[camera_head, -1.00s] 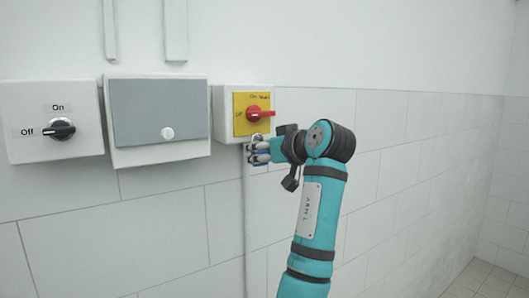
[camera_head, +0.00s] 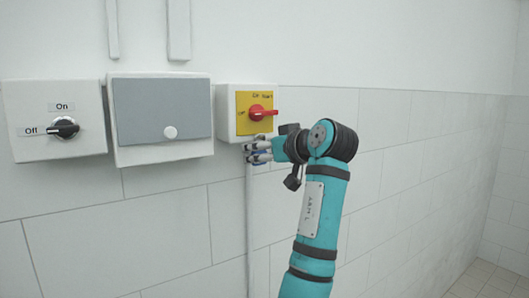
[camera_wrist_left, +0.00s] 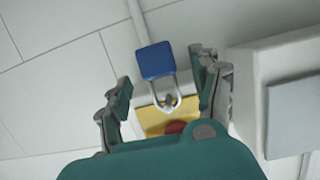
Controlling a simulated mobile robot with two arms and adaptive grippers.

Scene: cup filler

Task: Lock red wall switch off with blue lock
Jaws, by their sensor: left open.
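The red switch (camera_head: 260,112) sits on a yellow plate (camera_head: 243,126) on a small white wall box. Its handle lies about horizontal. In the left wrist view the red switch (camera_wrist_left: 176,127) is partly hidden by my gripper. The blue lock (camera_wrist_left: 156,60) shows between my fingers there, its metal shackle reaching over the yellow plate. I cannot tell whether the shackle passes through the switch. My left gripper (camera_head: 256,151) is just below the switch. In the wrist view my left gripper (camera_wrist_left: 160,82) is open, its fingers apart on either side of the lock. My right gripper is out of view.
A grey-covered box (camera_head: 162,108) and a white box with a black switch (camera_head: 62,128) are on the wall to the left. A thin conduit (camera_head: 250,225) runs down below the red switch's box. The tiled wall to the right is clear.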

